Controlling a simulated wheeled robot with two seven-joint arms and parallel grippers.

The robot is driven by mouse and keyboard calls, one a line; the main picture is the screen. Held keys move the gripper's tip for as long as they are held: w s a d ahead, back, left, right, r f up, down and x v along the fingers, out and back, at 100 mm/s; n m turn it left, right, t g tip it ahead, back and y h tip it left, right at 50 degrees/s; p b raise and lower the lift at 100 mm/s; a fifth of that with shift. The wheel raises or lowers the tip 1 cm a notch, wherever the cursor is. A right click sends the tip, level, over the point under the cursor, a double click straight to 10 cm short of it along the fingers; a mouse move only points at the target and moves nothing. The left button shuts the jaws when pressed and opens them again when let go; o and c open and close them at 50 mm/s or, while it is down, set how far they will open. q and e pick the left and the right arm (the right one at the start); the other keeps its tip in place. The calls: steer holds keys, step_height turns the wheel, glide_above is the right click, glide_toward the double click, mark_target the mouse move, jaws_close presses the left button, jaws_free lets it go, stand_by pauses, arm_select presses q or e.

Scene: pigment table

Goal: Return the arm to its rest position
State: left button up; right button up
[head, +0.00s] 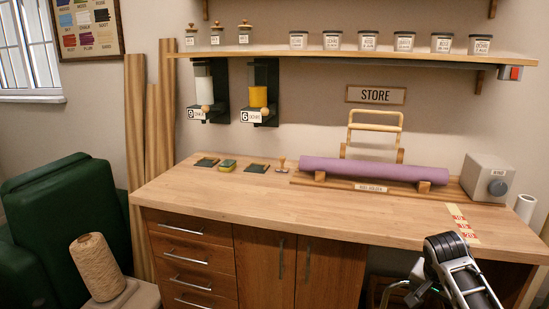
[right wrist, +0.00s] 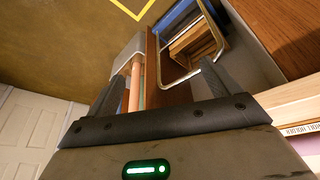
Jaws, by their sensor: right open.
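My right arm (head: 455,270) shows at the lower right of the head view, in front of the right end of the wooden table (head: 230,205). In the right wrist view my right gripper (right wrist: 165,82) has its two dark fingers spread wide apart, with nothing held between them. The wrist camera looks past the fingers toward a metal-framed opening with wooden pieces (right wrist: 193,45) beyond. My left arm and gripper are in neither view.
A purple roll (head: 375,169) lies on a wooden holder on the table, with a grey box (head: 487,175) to its right. A green armchair (head: 70,220) and twine spool (head: 97,267) stand at left. The table's front middle is clear.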

steer(key=w+a+r+n+t+y, duration=0.1)
steer(key=w+a+r+n+t, duration=0.1)
steer(key=w+r+n+t, duration=0.6)
steer(key=w+a+r+n+t+y, duration=0.1)
steer(key=w+a+r+n+t, duration=0.1)
steer(key=w+r+n+t, duration=0.45)
steer(key=s+a+f+g+y, duration=0.1)
steer(key=s+a+f+g, duration=0.1)
steer(key=s+a+f, duration=0.5)
steer(key=s+a+f+g+y, duration=0.15)
steer(key=s+a+f, duration=0.25)
steer(key=s+f, duration=0.65)
steer(key=s+a+f+g, duration=0.1)
steer(key=s+a+f, duration=0.1)
steer(key=s, duration=0.5)
steer(key=s+a+f+m+g+y, duration=0.1)
steer(key=s+a+f, duration=0.2)
steer(key=s, duration=0.3)
steer(key=s+a+f+g, duration=0.1)
steer(key=s+a+f, duration=0.1)
steer(key=s+f, duration=0.2)
steer(key=s, duration=0.3)
steer(key=shift+s+a+f+m+y, duration=0.25)
steer(key=shift+s+a+m+y, duration=0.1)
steer(key=shift+a, duration=0.05)
